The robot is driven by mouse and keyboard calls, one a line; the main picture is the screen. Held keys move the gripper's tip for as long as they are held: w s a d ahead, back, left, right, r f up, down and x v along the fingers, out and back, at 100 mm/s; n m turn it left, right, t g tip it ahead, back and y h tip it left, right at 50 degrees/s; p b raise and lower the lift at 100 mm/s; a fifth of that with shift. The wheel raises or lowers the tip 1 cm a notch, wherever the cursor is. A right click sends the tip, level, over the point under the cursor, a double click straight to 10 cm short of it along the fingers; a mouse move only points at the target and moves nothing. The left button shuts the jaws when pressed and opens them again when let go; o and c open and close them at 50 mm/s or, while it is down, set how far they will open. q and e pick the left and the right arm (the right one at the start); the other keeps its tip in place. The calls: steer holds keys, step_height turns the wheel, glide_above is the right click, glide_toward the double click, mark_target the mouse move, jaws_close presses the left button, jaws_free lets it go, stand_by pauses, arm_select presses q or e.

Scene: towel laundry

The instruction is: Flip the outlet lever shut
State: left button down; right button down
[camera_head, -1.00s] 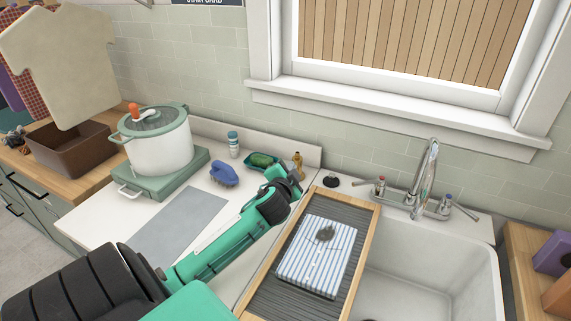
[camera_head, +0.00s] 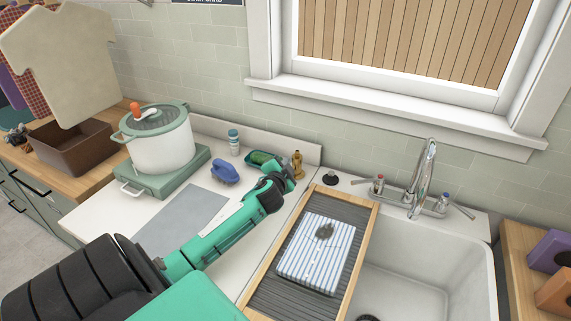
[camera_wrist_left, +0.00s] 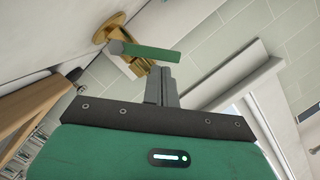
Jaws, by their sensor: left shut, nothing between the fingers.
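The outlet is a brass fitting (camera_wrist_left: 115,32) with a round flange on a pale surface in the left wrist view. Its green lever (camera_wrist_left: 152,52) sticks out to the right across the brass body. My left gripper (camera_wrist_left: 162,72) is shut and empty, its fingertips close to the lever; I cannot tell whether they touch. In the head view, a small brass piece (camera_head: 297,160) stands at the back of the counter, just beyond my left gripper (camera_head: 285,174), which partly hides it. My right gripper is not in view.
A ribbed drainboard (camera_head: 265,300) with a striped folded towel (camera_head: 318,252) lies right of the arm, beside the sink (camera_head: 450,265). A blue brush (camera_head: 224,173), a green dish (camera_head: 262,159) and a pot (camera_head: 160,145) stand to the left. The grey mat (camera_head: 180,222) is bare.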

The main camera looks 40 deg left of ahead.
arm_select(q)
steer(key=shift+s+a+n+h+p, duration=0.15)
steer(key=shift+a+n+h+p, duration=0.15)
steer(key=shift+a+n+p, duration=0.45)
steer(key=shift+s+a+f+n+h, duration=0.15)
steer(key=shift+f+n+h, duration=0.15)
steer(key=shift+n, duration=0.55)
steer(key=shift+a+f+n+p, duration=0.15)
steer(key=shift+f+n+p, duration=0.05)
steer(key=shift+n+p, duration=0.1)
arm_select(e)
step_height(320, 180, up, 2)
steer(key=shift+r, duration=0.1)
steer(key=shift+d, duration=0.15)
